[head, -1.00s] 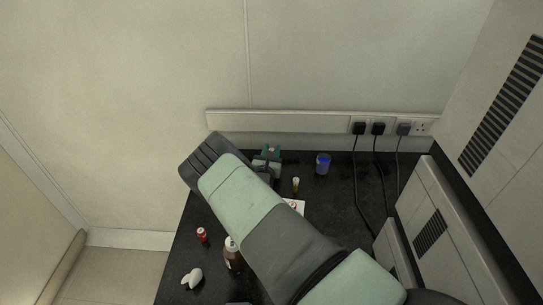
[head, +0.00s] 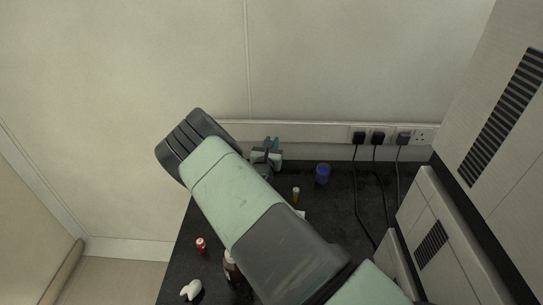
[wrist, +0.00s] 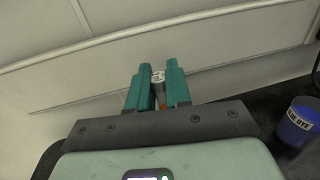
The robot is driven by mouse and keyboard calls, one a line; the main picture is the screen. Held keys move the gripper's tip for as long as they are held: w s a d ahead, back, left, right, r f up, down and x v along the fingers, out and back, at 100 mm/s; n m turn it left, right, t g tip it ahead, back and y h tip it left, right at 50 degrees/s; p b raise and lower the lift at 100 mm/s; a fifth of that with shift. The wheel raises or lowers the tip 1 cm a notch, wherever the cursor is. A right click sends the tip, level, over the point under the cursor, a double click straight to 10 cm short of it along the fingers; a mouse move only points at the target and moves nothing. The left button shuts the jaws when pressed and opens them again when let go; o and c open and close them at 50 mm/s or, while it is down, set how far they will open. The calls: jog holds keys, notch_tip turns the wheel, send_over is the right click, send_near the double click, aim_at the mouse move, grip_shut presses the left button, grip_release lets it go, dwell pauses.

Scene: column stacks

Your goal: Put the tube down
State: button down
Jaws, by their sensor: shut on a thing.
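In the wrist view a small tube (wrist: 158,78), with a pale top and an orange-brown lower part, stands between the teal fingers of my gripper (wrist: 158,70). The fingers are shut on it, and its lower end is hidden. In the head view my gripper (head: 272,143) is over the back edge of the dark bench (head: 340,215), near the wall. The held tube cannot be made out there, and my arm covers much of the bench.
A blue cup (head: 323,173) stands right of my gripper; it also shows in the wrist view (wrist: 300,125). A small amber vial (head: 296,194), a brown bottle (head: 231,268), a red-and-white container (head: 201,246) and a white object (head: 191,290) are on the bench. Black cables (head: 357,200) hang at the right.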

jog(key=r, duration=0.7)
jog(key=shift+s+d+r, duration=0.1)
jog(key=shift+d+r, duration=0.2)
jog(key=shift+d, duration=0.05)
jog(key=s+d+n+y, duration=0.45)
jog(key=s+d, duration=0.75)
jog(key=d, duration=0.6)
jog(key=shift+m+y, duration=0.45)
jog(key=f, duration=1.1)
jog(key=shift+a, duration=0.3)
jog(key=shift+f, duration=2.05)
jog(key=shift+f, duration=0.2)
jog(key=c, duration=1.1)
grip_release()
jog(key=shift+o, duration=0.2)
